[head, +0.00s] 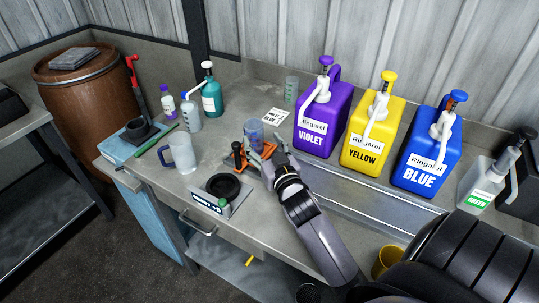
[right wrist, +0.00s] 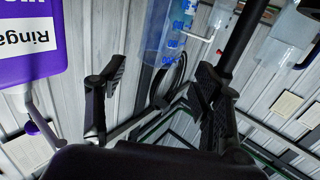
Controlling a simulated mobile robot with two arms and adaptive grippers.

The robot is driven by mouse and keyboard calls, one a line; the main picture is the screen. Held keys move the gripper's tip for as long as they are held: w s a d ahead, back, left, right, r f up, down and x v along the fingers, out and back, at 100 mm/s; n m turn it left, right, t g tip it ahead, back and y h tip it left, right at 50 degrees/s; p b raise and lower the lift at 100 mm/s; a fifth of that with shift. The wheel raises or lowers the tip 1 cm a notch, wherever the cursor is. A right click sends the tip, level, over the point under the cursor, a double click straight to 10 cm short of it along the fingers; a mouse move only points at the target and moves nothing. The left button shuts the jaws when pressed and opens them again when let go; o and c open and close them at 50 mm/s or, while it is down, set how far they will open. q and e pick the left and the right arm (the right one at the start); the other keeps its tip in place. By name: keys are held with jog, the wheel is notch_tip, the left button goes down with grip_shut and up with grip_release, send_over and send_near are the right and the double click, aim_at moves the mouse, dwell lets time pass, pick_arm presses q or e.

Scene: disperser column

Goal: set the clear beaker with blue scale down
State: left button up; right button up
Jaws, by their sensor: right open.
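The clear beaker with blue scale (head: 254,133) is upright over the orange and black item (head: 239,158) on the bench. My right gripper (head: 263,152) is right beside it, with its fingers spread. In the right wrist view the beaker (right wrist: 168,32) is ahead of the open fingers, toward the top and between their lines; its upper part is cut off. The fingers look clear of its wall there. The beaker's base is partly hidden by the gripper in the head view. My left gripper is not in view.
A clear jug (head: 181,153) and a black round dish (head: 223,187) are close by. Violet (head: 322,118), yellow (head: 371,134) and blue (head: 427,150) jugs stand at right. Another beaker (head: 291,89) is at the back. Bare bench lies left of the label card (head: 275,117).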

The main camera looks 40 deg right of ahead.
jog(key=shift+b+v, duration=0.3)
jog(key=shift+v, duration=2.1)
